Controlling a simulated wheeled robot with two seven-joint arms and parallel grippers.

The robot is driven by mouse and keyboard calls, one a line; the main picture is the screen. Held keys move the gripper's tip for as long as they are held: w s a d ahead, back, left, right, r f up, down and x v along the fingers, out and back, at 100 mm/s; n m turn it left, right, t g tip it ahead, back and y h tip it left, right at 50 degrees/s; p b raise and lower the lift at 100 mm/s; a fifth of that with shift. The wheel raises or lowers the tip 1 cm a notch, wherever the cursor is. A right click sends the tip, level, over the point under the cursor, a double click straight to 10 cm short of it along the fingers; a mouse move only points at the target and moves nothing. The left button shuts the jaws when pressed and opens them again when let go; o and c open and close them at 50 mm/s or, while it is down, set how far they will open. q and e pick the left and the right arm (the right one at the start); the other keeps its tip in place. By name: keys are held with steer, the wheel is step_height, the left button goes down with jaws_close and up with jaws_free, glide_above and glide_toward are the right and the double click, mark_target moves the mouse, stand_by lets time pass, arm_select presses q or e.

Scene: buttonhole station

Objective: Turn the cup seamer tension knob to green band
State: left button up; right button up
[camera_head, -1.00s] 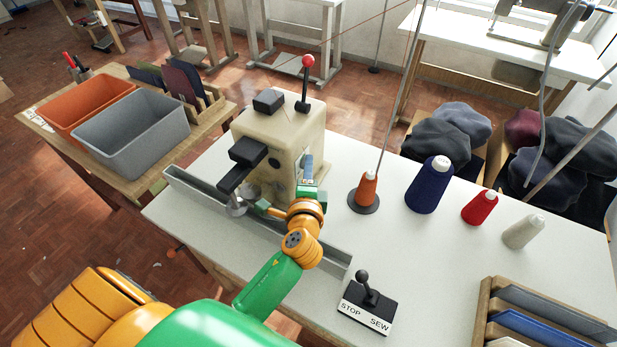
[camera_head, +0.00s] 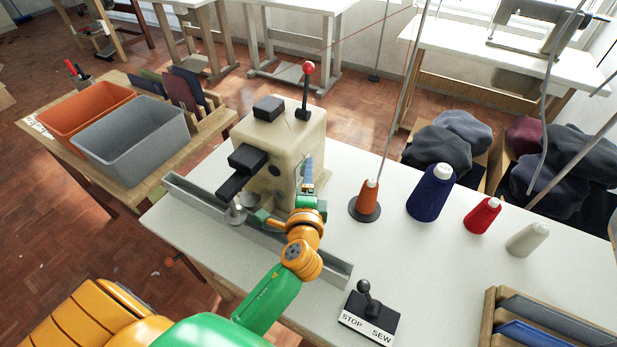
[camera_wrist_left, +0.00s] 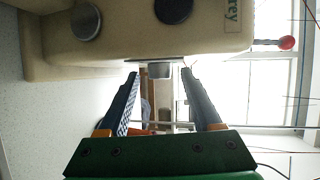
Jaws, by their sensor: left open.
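The cup seamer is the cream machine (camera_head: 250,135) on the white table. In the left wrist view its body (camera_wrist_left: 130,45) fills the top, with a silver disc (camera_wrist_left: 85,20) and a black round part (camera_wrist_left: 173,8) on one face. A short grey round stub (camera_wrist_left: 160,70), which looks like the tension knob, sticks out from the adjoining side. No green band can be made out. My right gripper is not in view.
A metal rail (camera_head: 320,263) runs along the front of the machine. A STOP/SEW lever box (camera_head: 369,318) stands at the front. Thread cones, including an orange one (camera_head: 368,197) and a blue one (camera_head: 430,192), stand to the right. A grey bin (camera_head: 135,140) is on the left table.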

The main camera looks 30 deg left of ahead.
arm_select(q)
steer(key=v, duration=0.7)
steer(key=shift+b, duration=0.4)
steer(key=w+d+m+g+h+p, duration=0.4)
steer(key=w+d+h+p, duration=0.25)
steer(key=d, duration=0.45)
steer(key=a+r+m+g+y+p, duration=0.1)
steer(key=a+r+g+y+p, duration=0.1)
steer(key=a+r+g, duration=0.3)
steer(key=a+r+g+y+p, duration=0.1)
steer(key=a+g+y+p, duration=0.15)
steer(key=a, duration=0.45)
steer(key=x, duration=0.6)
steer(key=shift+d+f, duration=0.15)
steer(key=shift+f, duration=0.2)
